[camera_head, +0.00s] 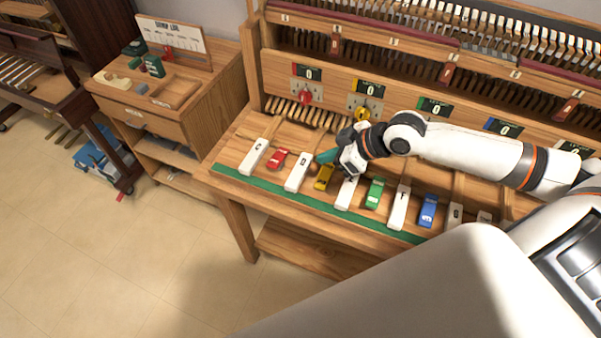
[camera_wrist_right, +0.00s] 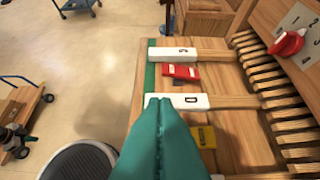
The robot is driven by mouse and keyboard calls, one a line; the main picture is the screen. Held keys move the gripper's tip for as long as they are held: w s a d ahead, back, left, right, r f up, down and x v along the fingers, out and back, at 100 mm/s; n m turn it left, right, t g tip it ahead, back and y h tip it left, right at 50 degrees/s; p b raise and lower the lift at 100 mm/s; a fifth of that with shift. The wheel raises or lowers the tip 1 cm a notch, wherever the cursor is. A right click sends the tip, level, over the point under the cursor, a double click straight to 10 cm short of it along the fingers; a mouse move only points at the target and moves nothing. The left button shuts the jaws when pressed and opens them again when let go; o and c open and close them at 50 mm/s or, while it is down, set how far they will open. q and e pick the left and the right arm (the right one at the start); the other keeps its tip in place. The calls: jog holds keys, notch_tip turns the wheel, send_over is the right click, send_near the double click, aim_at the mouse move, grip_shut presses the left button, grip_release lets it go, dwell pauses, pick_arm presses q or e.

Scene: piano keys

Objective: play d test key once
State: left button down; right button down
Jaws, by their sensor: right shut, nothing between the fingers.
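The white D key (camera_head: 298,172) lies between a red key (camera_head: 277,158) and a yellow key (camera_head: 324,176) on the wooden keyboard bench. It also shows in the right wrist view (camera_wrist_right: 190,101), flat and level-looking. My right gripper (camera_head: 320,157) is shut and empty, with teal fingers. In the head view its tips are just right of the D key's rear part. In the wrist view the fingertips (camera_wrist_right: 160,101) overlap the D key's front end and hide a bit of it. I cannot tell whether they touch it. My left gripper is not in view.
The white C key (camera_head: 254,157) lies left of the red key; the E key (camera_head: 346,194) and a green key (camera_head: 375,194) lie right. A green strip (camera_head: 285,196) runs along the front edge. A red knob (camera_head: 305,97) and yellow knob (camera_head: 362,114) stand behind.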

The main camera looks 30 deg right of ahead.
jog(key=p, duration=0.2)
send_over(296, 181)
jog(key=d, duration=0.1)
notch_tip(296, 181, down, 6)
jog(key=f, duration=0.3)
jog(key=shift+s+f+p, duration=0.25)
jog(key=shift+f+p, duration=0.1)
jog(key=shift+f, duration=0.55)
jog(key=shift+s+a+f+b, duration=0.1)
jog(key=shift+s+f+b, duration=0.05)
jog(key=shift+f+b, duration=0.6)
jog(key=shift+r+p, duration=1.1)
